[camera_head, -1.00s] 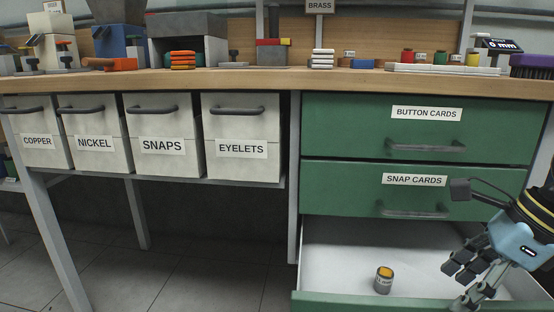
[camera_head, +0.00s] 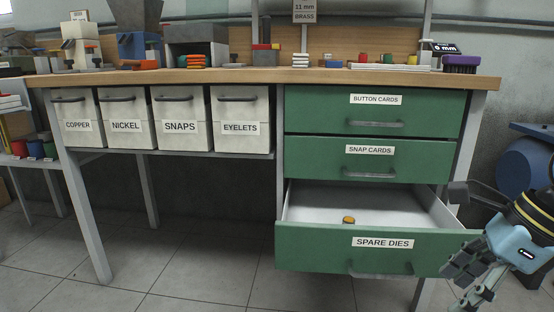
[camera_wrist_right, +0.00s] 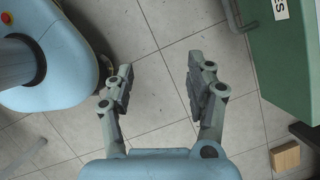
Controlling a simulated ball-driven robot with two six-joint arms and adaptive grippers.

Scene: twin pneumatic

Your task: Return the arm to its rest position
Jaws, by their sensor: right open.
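My right gripper (camera_head: 464,280) is at the lower right of the head view, beside the right end of the open spare dies drawer (camera_head: 310,243). In the right wrist view its two fingers (camera_wrist_right: 160,75) are spread apart with nothing between them, over the tiled floor. A small die (camera_head: 348,220) with an orange top stands inside the drawer; the drawer front hides its lower part. My left gripper is not in view.
The snap cards drawer (camera_head: 360,162) and button cards drawer (camera_head: 330,112) are closed. The workbench top (camera_head: 250,76) carries several tools and parts. A blue rounded object (camera_head: 527,172) stands at the right. A small wooden block (camera_wrist_right: 286,156) shows in the wrist view.

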